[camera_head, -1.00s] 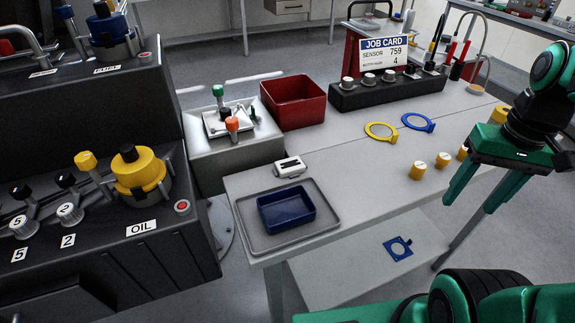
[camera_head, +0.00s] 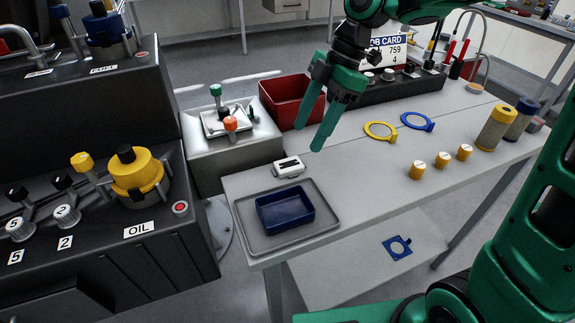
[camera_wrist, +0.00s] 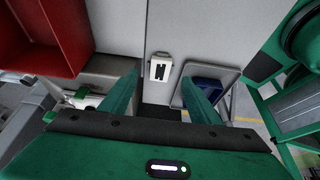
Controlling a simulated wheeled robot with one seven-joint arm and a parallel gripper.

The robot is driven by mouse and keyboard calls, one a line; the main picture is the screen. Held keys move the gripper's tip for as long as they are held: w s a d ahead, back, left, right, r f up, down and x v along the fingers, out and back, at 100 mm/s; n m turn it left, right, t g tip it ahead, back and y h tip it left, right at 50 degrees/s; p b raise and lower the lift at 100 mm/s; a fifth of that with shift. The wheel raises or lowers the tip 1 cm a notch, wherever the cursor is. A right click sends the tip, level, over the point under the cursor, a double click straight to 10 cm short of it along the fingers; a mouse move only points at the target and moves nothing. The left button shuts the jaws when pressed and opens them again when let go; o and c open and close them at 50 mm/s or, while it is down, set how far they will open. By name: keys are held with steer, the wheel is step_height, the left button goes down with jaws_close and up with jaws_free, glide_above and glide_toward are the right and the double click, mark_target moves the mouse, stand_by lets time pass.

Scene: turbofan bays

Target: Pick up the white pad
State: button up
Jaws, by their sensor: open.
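The white pad (camera_head: 288,167) is a small white block with a black mark on its top. It lies on the grey table just behind the grey tray, near the table's left edge. In the wrist view the white pad (camera_wrist: 160,68) shows ahead, between the two fingers in the picture. My gripper (camera_head: 308,138) is open and empty. It hangs above the table, up and to the right of the pad, apart from it. In the wrist view my gripper (camera_wrist: 165,95) has its green fingers spread wide.
A grey tray (camera_head: 244,215) holds a blue bin (camera_head: 286,209) in front of the pad. A red bin (camera_head: 287,96) stands behind it. Yellow (camera_head: 381,131) and blue rings (camera_head: 417,121) and several yellow caps (camera_head: 417,169) lie to the right. The table between is clear.

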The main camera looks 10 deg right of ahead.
mark_target(298, 161)
steer(key=shift+d+x, duration=0.2)
steer(key=shift+x, duration=1.65)
steer(key=shift+d+x, duration=0.2)
steer(key=shift+x, duration=1.6)
steer(key=shift+f, duration=0.15)
steer(key=c, duration=1.1)
